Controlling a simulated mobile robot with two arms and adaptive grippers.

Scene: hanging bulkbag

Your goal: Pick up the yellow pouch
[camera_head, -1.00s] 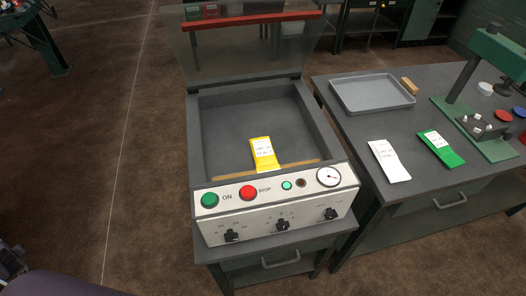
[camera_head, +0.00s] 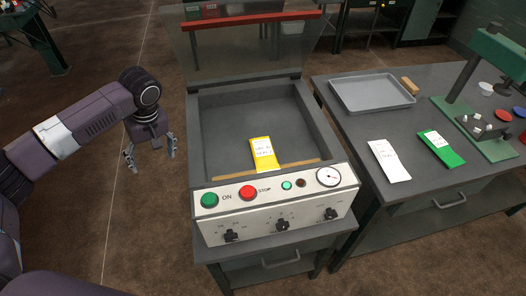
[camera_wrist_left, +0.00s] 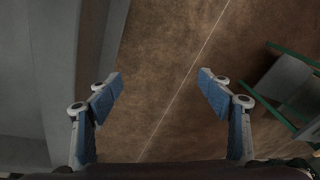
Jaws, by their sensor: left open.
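The yellow pouch (camera_head: 264,152) with a white label lies in the open chamber of the sealing machine (camera_head: 212,112), near its front edge against a tan bar (camera_head: 229,175). My left gripper (camera_head: 149,158) hangs open and empty in the air to the left of the machine, apart from the pouch. In the left wrist view its two fingers (camera_wrist_left: 160,88) are spread over brown floor with nothing between them. The pouch does not show in that view. My right gripper is not in view.
The machine's front panel (camera_head: 270,212) has buttons, knobs and a dial, and its clear lid stands raised at the back. On the table (camera_head: 337,120) at right are a grey tray (camera_head: 372,92), a white pouch (camera_head: 389,160), a green pouch (camera_head: 441,148) and a green press (camera_head: 470,75).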

